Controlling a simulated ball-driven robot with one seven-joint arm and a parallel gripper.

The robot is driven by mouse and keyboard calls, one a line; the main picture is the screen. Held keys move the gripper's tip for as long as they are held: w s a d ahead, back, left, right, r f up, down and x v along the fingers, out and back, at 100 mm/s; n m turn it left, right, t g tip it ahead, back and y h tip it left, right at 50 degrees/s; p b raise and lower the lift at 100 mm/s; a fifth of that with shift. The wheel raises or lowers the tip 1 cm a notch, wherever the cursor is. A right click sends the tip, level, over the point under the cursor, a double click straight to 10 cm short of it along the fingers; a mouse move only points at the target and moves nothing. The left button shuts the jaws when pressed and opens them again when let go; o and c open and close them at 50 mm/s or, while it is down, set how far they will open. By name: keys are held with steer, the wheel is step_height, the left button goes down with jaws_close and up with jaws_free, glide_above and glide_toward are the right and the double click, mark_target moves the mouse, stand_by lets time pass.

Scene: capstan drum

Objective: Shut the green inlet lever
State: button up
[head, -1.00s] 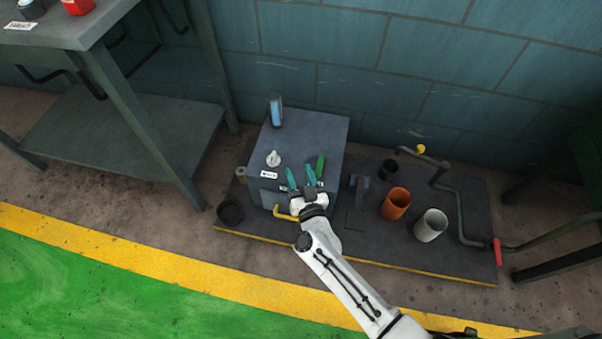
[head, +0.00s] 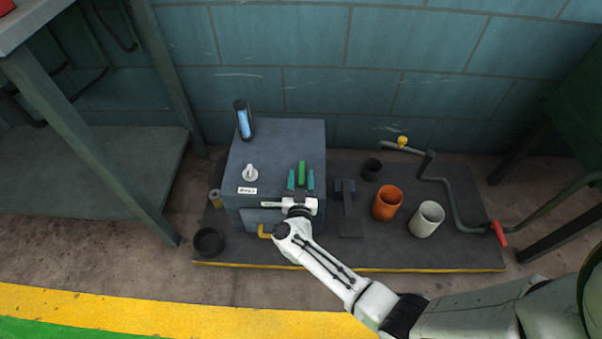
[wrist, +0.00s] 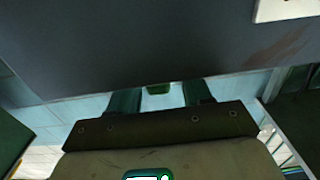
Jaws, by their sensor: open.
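The green lever (head: 302,172) stands up at the right part of the grey box's top in the head view. My gripper (head: 301,181) is open, its two teal fingertips on either side of the lever in the picture; whether they touch it I cannot tell. In the wrist view my fingers (wrist: 160,98) reach away, with a small green piece (wrist: 158,88) between them, likely the lever's end. Most of the lever is hidden in that view by the grey surface.
The grey box (head: 285,140) also carries a white knob (head: 250,173) and a blue gauge (head: 244,122). To its right are an orange cup (head: 387,203), a white cup (head: 427,219) and a pipe with a red handle (head: 499,233). A black cup (head: 208,242) stands at left.

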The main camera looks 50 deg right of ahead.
mark_target(302, 170)
steer(key=shift+b+x, duration=0.4)
steer(key=shift+x, duration=1.2)
jaws_close()
